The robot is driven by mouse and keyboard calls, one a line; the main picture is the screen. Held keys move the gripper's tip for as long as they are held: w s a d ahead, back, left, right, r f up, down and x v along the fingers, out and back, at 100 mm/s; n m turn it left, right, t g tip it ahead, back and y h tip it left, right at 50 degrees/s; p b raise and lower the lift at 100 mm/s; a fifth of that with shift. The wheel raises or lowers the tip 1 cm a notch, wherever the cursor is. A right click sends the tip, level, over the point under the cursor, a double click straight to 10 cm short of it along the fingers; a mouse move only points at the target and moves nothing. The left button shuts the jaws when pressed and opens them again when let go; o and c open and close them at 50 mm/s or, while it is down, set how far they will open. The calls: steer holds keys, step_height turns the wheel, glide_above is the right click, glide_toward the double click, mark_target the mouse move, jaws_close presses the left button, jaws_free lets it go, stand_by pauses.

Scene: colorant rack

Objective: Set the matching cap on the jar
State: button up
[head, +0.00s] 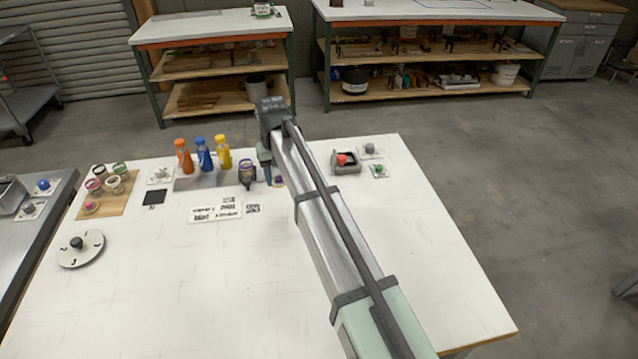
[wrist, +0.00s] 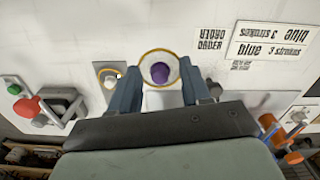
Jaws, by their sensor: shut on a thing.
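My gripper (wrist: 160,80) is shut on the purple-knobbed cap (wrist: 160,72), a round pale disc with a gold rim. The fingers close on opposite sides of its rim. The cap's height above the table cannot be told.
Orange, blue and yellow bottles (head: 203,155) stand left of the jar. Several jars sit on a wooden board (head: 122,198). Printed labels (head: 215,213) lie in front.

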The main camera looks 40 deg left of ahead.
steer(key=w+a+r+m, duration=0.1)
steer(key=a+m, duration=0.1)
steer(key=a, duration=0.6)
steer(key=w+a+r+m, duration=0.1)
steer(key=w+a+m, duration=0.1)
steer(key=a, duration=0.6)
steer(key=shift+a, duration=0.4)
steer(key=shift+f, duration=1.8)
steer(key=shift+f, duration=0.5)
stand_by(0.4)
steer(key=o, duration=1.1)
steer(key=shift+s, duration=0.1)
steer(key=shift+c, duration=0.2)
steer(key=shift+o, duration=0.4)
